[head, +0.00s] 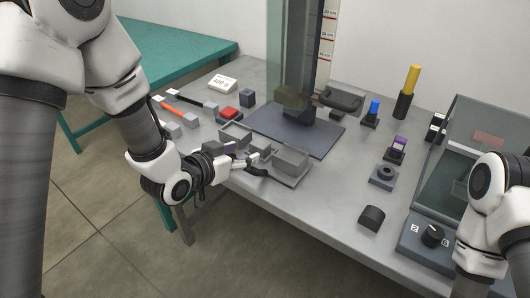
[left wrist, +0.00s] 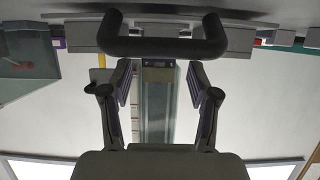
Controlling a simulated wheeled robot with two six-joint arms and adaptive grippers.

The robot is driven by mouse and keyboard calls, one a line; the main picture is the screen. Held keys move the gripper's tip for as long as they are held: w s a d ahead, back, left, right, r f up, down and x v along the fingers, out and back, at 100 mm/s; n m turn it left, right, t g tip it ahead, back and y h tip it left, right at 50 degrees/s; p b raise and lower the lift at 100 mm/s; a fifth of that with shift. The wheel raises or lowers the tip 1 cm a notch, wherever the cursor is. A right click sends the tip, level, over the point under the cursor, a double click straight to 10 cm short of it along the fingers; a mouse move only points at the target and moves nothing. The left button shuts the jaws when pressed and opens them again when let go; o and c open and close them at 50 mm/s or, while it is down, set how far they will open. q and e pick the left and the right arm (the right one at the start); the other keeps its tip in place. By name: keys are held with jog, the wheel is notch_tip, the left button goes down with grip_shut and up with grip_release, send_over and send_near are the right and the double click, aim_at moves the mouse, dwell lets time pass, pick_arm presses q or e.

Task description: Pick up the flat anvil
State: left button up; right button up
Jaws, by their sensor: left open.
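I cannot tell for sure which piece is the flat anvil. A small dark block (head: 247,98) stands on the table behind the tray, and a dark round-topped block (head: 371,218) lies near the front edge. The grey tray (head: 291,181) holds grey block-like pieces, partly hidden by my left gripper. My left gripper (head: 249,164) is at the tray's left front side, beside a dark handle (head: 257,172). In the left wrist view my fingers (left wrist: 161,80) are apart, with nothing between them, and a dark U-shaped handle (left wrist: 162,47) lies ahead. My right gripper is out of view.
A tall clear-walled tower stands on a dark base plate (head: 265,128) behind the tray. Small stands and a yellow-topped cylinder (head: 412,79) are to the right, beside a clear-covered box (head: 478,130). Front centre-right table is mostly bare.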

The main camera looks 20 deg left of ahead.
aim_at(257, 146)
pick_arm(q)
jog(key=x, duration=0.3)
jog(key=shift+d, duration=0.1)
jog(key=shift+w+d, duration=0.1)
jog(key=shift+w, duration=0.3)
jog(key=x, duration=0.4)
jog(key=shift+s, duration=0.15)
jog(key=c, duration=0.4)
grip_shut()
